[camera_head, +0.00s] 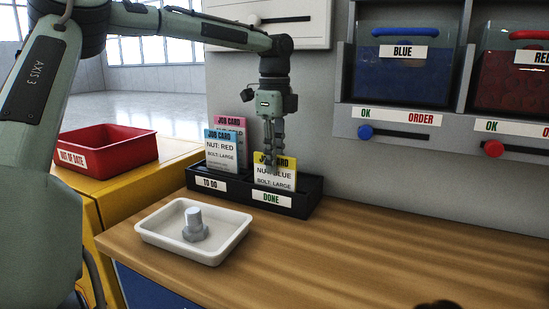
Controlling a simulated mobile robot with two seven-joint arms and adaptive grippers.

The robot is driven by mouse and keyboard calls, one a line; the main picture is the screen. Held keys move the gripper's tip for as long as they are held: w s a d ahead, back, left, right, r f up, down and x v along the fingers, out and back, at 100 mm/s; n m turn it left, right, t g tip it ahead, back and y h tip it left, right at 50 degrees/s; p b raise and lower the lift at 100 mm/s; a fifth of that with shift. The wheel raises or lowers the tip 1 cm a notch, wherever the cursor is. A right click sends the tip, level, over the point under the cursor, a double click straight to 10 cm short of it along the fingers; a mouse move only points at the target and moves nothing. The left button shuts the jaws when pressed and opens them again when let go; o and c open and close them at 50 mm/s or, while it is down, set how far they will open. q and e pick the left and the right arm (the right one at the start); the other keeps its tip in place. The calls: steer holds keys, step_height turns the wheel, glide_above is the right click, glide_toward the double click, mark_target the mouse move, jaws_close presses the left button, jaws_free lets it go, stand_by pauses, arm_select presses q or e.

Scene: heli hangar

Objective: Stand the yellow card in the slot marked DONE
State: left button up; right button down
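The yellow card (284,176), marked NUT: BLUE and BOLT: LARGE, stands upright in the right part of the black card holder (304,199), behind the DONE label (268,198). My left gripper (272,163) reaches down from above. Its fingers are close together at the card's upper middle, one in front covering some print, and look shut on it. The card's lower edge is hidden by the holder's front wall.
A blue card (222,150) and a pink card (232,123) stand in the TO DO part. A red OUT OF DATE bin (125,140) is left. The wooden bench (390,250) is clear at right.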

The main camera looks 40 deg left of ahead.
arm_select(q)
steer(key=shift+o, duration=0.4)
steer(key=shift+r, duration=0.1)
step_height(320, 180, up, 12)
stand_by(0.3)
stand_by(0.5)
